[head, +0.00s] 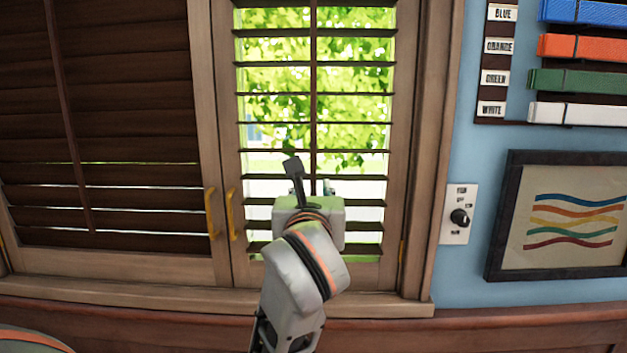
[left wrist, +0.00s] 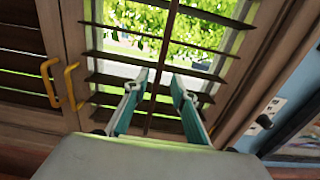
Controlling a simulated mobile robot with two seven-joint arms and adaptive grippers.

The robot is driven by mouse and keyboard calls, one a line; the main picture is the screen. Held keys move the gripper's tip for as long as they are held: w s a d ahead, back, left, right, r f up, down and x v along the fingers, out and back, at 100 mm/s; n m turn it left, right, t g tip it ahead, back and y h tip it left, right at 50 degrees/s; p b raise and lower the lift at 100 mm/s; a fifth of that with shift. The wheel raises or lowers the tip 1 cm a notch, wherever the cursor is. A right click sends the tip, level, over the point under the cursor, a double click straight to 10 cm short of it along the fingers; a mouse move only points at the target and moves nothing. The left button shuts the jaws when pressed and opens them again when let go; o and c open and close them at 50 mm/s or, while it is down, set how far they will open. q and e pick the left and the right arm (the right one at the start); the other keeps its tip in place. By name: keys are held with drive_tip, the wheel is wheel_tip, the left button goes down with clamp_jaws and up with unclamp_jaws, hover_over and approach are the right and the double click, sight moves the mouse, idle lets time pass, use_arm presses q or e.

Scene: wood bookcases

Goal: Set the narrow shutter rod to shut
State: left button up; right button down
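The narrow shutter panel (head: 402,120) is in the middle of the head view. Its slats stand open, with green leaves and daylight showing between them. Its dark upright rod (head: 313,80) runs down the middle of the slats and also shows in the left wrist view (left wrist: 169,28). My left gripper (head: 311,178) is in front of the lower part of this panel. In the left wrist view its two fingers (left wrist: 160,80) are apart, and the rod appears between them. I cannot tell whether either finger touches it. My right gripper is not in view.
A wider shutter panel (head: 130,120) at left has mostly closed slats and its own rod (head: 62,90). Two yellow handles (head: 211,213) (head: 232,214) sit between the panels. A wall switch plate (head: 459,200), framed picture (head: 570,215) and rack of coloured bars (head: 575,77) are at right.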

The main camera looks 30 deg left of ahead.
sight(313, 180)
use_arm(q)
drive_tip(key=shift+x, duration=2.7)
clamp_jaws()
